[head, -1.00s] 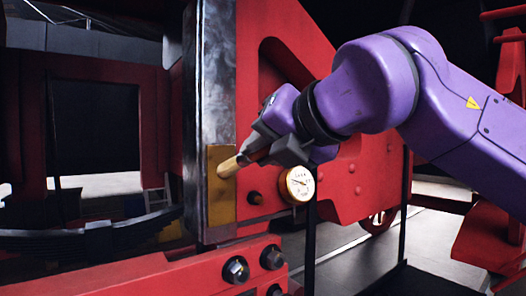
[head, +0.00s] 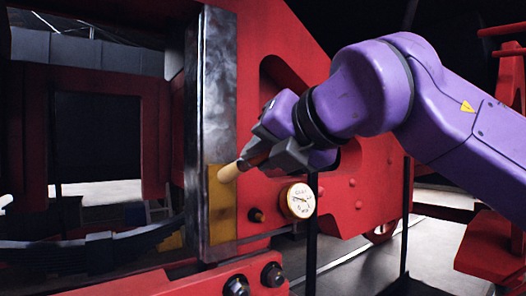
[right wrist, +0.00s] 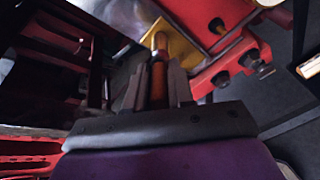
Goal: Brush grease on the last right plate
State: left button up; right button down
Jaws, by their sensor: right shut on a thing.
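My right gripper (head: 262,150) is shut on a brush with a brown handle and a pale tan head (head: 230,172). In the right wrist view the brush (right wrist: 159,72) sticks out from between the fingers of the gripper (right wrist: 158,88). The brush tip is at the upper part of a yellow patch (head: 222,212) on the lower end of the upright steel plate (head: 216,110). I cannot tell whether the tip touches it. The yellow surface also shows in the right wrist view (right wrist: 184,47). My left gripper is not in view.
A round brass gauge (head: 299,201) sits just below and right of my right gripper. The red frame (head: 350,205) stands close behind it. Dark bolts (head: 271,274) stick out of a red beam at the bottom. A dark leaf spring (head: 90,250) lies lower left.

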notch_tip(320, 180, down, 14)
jog(key=b, duration=1.2)
jog(key=shift+r, duration=0.15)
jog(key=shift+s, duration=0.15)
jog(key=s+d+b, duration=0.3)
jog(key=s, duration=0.1)
jog(key=shift+s+d, duration=0.35)
jog(key=shift+s, duration=0.05)
